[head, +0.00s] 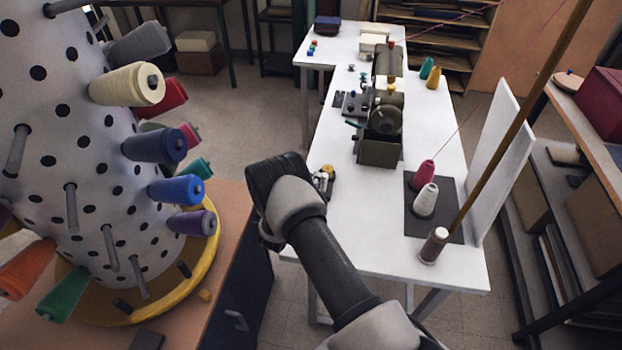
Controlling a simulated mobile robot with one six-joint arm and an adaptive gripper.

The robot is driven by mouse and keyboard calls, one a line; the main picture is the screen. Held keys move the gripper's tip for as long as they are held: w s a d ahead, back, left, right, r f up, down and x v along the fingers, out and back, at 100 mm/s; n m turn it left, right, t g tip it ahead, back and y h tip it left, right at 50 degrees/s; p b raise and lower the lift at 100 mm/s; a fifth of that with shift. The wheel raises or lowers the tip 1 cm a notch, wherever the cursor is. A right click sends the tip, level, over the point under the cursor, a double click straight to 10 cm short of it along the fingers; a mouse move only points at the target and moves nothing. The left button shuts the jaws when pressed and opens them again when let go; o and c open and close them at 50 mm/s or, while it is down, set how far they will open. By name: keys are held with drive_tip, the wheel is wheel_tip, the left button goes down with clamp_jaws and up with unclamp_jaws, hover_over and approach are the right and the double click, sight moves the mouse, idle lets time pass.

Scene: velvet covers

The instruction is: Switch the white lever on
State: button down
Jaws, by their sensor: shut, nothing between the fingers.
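I cannot make out a white lever for certain. A sewing-type machine (380,118) in dull green and grey stands on the white table (330,120). Small dark control boxes (350,104) with knobs sit at its left side, too small to read. My arm reaches up from the bottom, and its black wrist end is at the table's left edge, nearer to me than the machine. My gripper's fingers are hidden behind the wrist. A small dark thing with yellow and pale bits (326,181) shows just right of the wrist. I cannot tell what it is.
A dotted cone rack (75,130) with coloured spools fills the left, on a brown bench (235,205). Thread cones stand on a dark mat (452,228) at the table's right, beside a slanting wooden pole (515,125) and a white panel (497,150). Shelves (575,190) line the right.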

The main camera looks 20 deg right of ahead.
drive_tip(key=shift+s+d+r+m, duration=0.2)
drive_tip(key=shift+d+m, duration=0.1)
drive_tip(key=shift+m, duration=0.2)
drive_tip(key=shift+s+d, duration=0.1)
drive_tip(key=shift+d, duration=0.15)
